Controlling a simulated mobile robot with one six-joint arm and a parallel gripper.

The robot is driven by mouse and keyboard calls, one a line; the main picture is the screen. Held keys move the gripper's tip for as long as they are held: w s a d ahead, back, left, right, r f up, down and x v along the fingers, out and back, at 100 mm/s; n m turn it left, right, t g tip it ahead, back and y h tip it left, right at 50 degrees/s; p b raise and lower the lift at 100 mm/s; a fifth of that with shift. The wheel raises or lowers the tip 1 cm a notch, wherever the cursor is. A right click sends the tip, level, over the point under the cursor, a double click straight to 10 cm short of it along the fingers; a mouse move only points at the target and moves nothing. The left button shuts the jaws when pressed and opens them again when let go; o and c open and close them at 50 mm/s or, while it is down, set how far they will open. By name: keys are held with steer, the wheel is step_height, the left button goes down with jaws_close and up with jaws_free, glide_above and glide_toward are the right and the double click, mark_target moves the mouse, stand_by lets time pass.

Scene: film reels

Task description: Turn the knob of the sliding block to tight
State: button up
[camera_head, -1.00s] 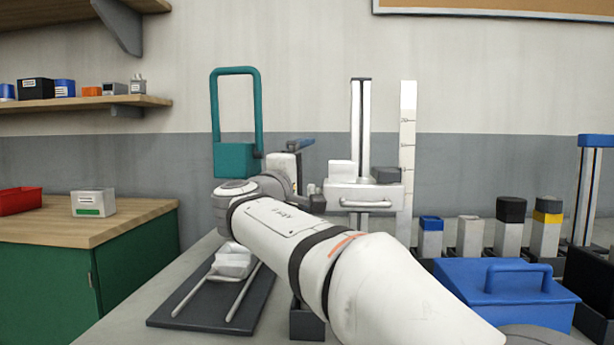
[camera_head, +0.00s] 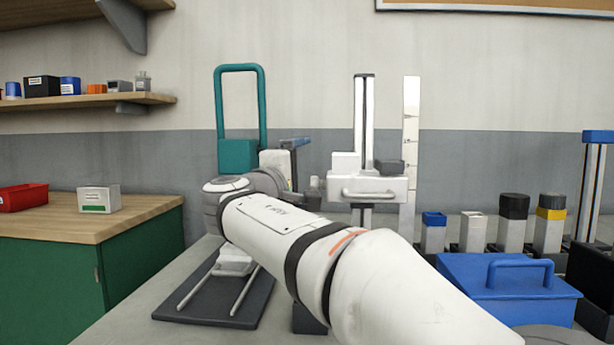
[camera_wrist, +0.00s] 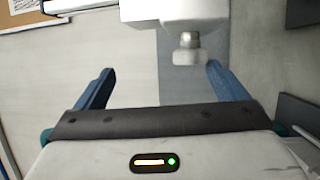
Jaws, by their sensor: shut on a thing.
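The sliding block (camera_head: 365,187) is a white carriage with a front handle on an upright rail. Its grey knob (camera_head: 315,187) sticks out on its left side. In the wrist view, the knob (camera_wrist: 187,50) hangs below the white block (camera_wrist: 175,12). My gripper (camera_wrist: 160,68) has two blue fingers, seen wide apart. The knob lies between the lines of the fingers, nearer the right one, with visible gaps on both sides. In the head view, one blue finger shows above and left of the knob; my arm hides much of the gripper. The knob's setting cannot be read.
A teal frame (camera_head: 265,110) stands behind my arm. A pale scale strip (camera_head: 410,130) stands right of the rail. A blue lidded box (camera_head: 500,290) and several capped blocks are at right. A dark tray with rails (camera_head: 190,305) lies below my arm.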

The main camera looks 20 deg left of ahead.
steer(key=shift+s+r, duration=0.35)
steer(key=shift+s, duration=0.25)
steer(key=c, duration=0.5)
steer(key=shift+s+a+f+b, duration=0.15)
steer(key=shift+s+f+b, duration=0.2)
steer(key=shift+s, duration=0.45)
steer(key=shift+s+a+f+b, duration=0.15)
steer(key=shift+s+b, duration=0.3)
steer(key=shift+s, duration=0.3)
steer(key=shift+s+a+f+b, duration=0.15)
steer(key=shift+s+f+b, duration=0.2)
steer(key=shift+s, duration=0.45)
steer(key=shift+r, duration=0.1)
